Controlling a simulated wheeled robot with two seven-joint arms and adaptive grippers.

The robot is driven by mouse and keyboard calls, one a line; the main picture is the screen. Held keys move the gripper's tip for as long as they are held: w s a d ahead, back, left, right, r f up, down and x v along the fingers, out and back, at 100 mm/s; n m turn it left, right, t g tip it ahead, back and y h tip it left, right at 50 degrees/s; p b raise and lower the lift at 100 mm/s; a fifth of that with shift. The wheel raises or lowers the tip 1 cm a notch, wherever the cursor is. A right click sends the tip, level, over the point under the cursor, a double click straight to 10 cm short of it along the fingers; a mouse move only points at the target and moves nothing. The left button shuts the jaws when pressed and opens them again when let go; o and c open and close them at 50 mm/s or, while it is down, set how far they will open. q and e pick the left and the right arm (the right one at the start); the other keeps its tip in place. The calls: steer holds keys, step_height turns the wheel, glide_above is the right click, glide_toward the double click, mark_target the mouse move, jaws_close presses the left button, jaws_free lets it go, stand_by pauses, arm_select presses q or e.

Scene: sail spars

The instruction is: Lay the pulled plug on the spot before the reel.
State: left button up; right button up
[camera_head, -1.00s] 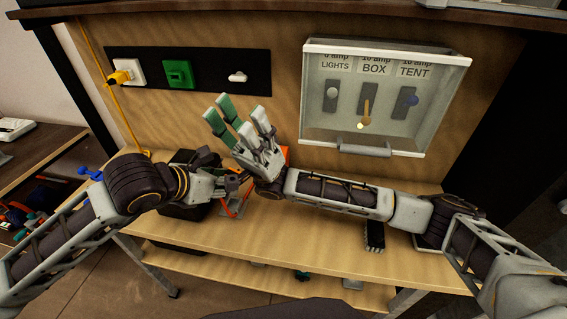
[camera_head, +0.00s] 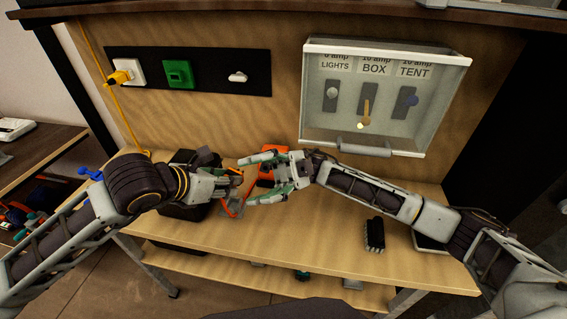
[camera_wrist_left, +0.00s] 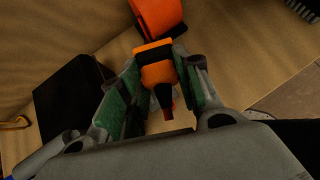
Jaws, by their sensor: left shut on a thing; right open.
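In the left wrist view an orange plug with a dark end (camera_wrist_left: 157,74) sits between the green-padded fingers of my left gripper (camera_wrist_left: 155,85), which is shut on it. In the head view my left gripper (camera_head: 236,180) is above the left part of the bench, and the plug is mostly hidden. My right gripper (camera_head: 249,180) is open, its fingers pointing left toward the left gripper, one above and one below. An orange object, seemingly the reel (camera_head: 268,174), shows behind the right fingers. I cannot make out a marked spot.
A yellow plug (camera_head: 121,77) is in the white socket (camera_head: 137,70), beside a green socket (camera_head: 178,74). A clear-fronted switch box (camera_head: 387,146) hangs at right. A brush (camera_head: 375,234) lies on the bench (camera_head: 310,240), right of clear wood. A dark block (camera_head: 186,211) stands behind my left gripper.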

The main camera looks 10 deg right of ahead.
step_height(320, 180, down, 5)
steer(key=w+d+n+t, duration=0.1)
steer(key=n+t, duration=0.1)
steer(key=t, duration=0.1)
steer(key=m+t+y, duration=0.1)
steer(key=m+t, duration=0.2)
steer(key=t, duration=0.9)
glide_toward(239, 169)
steer(key=s+d, duration=0.1)
steer(key=d, duration=0.1)
steer(key=shift+w+f+t, duration=0.3)
steer(key=shift+w, duration=0.1)
steer(key=shift+s+a, duration=0.2)
steer(key=shift+a, duration=1.8)
steer(key=shift+s+a, duration=0.25)
steer(key=shift+a, duration=1.7)
steer(key=shift+s+a, duration=0.2)
steer(key=shift+a, duration=1.8)
